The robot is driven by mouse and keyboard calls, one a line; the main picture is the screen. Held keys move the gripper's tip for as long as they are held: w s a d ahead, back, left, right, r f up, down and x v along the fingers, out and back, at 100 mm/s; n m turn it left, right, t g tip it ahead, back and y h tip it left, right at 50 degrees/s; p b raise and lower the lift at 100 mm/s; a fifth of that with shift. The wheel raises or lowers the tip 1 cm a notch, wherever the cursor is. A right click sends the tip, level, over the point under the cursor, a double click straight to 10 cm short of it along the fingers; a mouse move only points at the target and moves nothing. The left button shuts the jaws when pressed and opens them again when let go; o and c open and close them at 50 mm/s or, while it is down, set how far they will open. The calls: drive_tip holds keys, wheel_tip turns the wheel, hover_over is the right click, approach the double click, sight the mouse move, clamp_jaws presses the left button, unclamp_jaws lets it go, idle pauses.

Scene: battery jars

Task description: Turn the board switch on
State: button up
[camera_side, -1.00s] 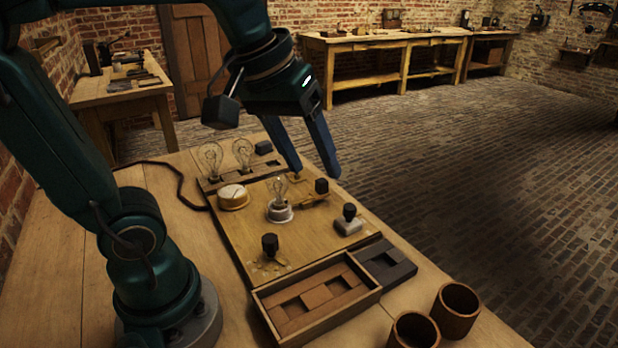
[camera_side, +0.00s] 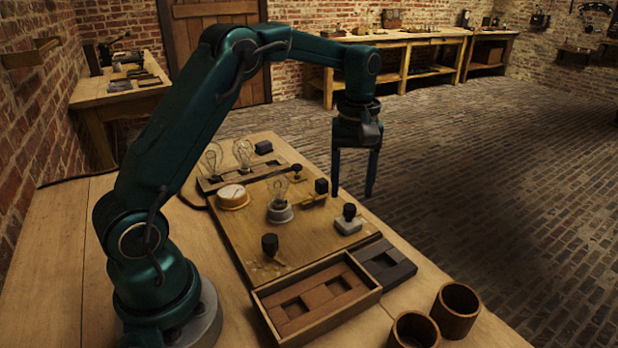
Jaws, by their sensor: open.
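The wooden board (camera_side: 238,238) lies on the bench and carries several fittings. A dark knob (camera_side: 321,186) stands on a brass strip right of centre. Another dark knob (camera_side: 349,211) stands on a pale block near the right edge, and a third (camera_side: 270,244) stands near the front. A small dark knob (camera_side: 297,169) sits at the back. I cannot tell for sure which fitting is the switch. A bulb in a white socket (camera_side: 280,212) stands mid-board and looks unlit. My gripper (camera_side: 352,193) is open and empty, pointing down near the board's right edge, touching nothing that I can see.
A round, pale-topped brass piece (camera_side: 232,196) and two loose bulbs (camera_side: 243,153) (camera_side: 212,159) stand at the board's left and back. A compartmented wooden tray (camera_side: 318,312), a dark tray (camera_side: 398,270) and two brown jars (camera_side: 456,308) (camera_side: 413,330) are in front.

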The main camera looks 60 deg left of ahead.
sight(350, 206)
drive_tip(key=shift+f, duration=2)
clamp_jaws()
drive_tip(key=m, duration=0.5)
drive_tip(key=shift+r+m, duration=0.1)
drive_tip(key=shift+m, duration=0.2)
drive_tip(key=m, duration=0.6)
drive_tip(key=shift+m, duration=0.3)
